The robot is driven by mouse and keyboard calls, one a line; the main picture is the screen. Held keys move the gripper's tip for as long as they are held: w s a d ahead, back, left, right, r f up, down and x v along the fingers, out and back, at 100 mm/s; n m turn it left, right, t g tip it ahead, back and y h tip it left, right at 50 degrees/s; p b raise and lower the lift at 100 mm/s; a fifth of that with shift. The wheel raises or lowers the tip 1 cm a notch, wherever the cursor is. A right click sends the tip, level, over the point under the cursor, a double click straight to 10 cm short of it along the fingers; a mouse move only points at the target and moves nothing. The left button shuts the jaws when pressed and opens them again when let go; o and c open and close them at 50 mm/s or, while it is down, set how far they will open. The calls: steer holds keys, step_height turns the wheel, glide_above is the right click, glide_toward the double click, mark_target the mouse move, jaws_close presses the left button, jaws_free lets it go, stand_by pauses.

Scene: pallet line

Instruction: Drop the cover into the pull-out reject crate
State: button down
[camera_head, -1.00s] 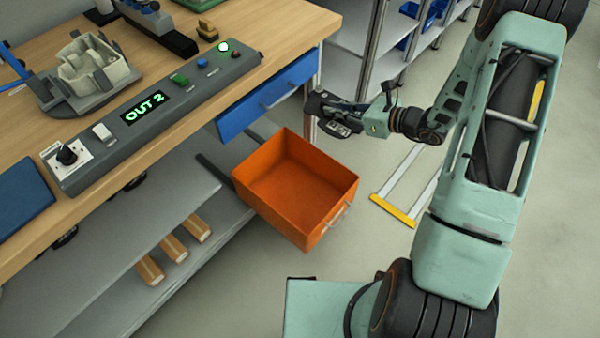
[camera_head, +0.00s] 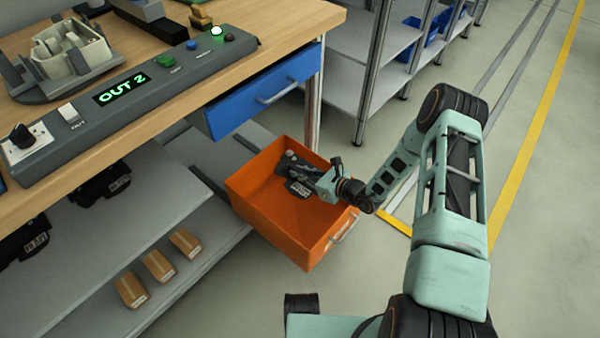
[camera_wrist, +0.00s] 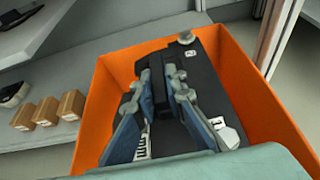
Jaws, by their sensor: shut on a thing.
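The cover (camera_head: 297,187) is a dark, flat piece with white labels. My gripper (camera_head: 302,174) is shut on it, and the cover hangs over the mouth of the orange reject crate (camera_head: 268,222). In the wrist view the cover (camera_wrist: 232,88) lies between and beyond the blue-grey fingers of my gripper (camera_wrist: 162,84). The orange walls of the crate (camera_wrist: 96,103) show to the left and right of it. The crate is pulled out from under the bench. Whether the cover touches the crate floor cannot be told; gripper and cover hide part of it.
The wooden bench with a blue drawer (camera_head: 262,95) stands behind the crate. A control panel (camera_head: 75,125) reads "OUT 2". Small brown boxes (camera_head: 158,266) and dark parts lie on the lower shelves. A metal rack (camera_head: 375,75) stands at the back. Floor to the right is open.

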step_height(320, 180, down, 4)
steer(key=b, duration=0.2)
steer(key=shift+f+b, duration=0.2)
steer(key=shift+b, duration=0.15)
steer(key=c, duration=1.9)
jaws_free()
steer(key=shift+d, duration=0.1)
steer(key=v, duration=1.2)
steer(key=shift+r, duration=0.15)
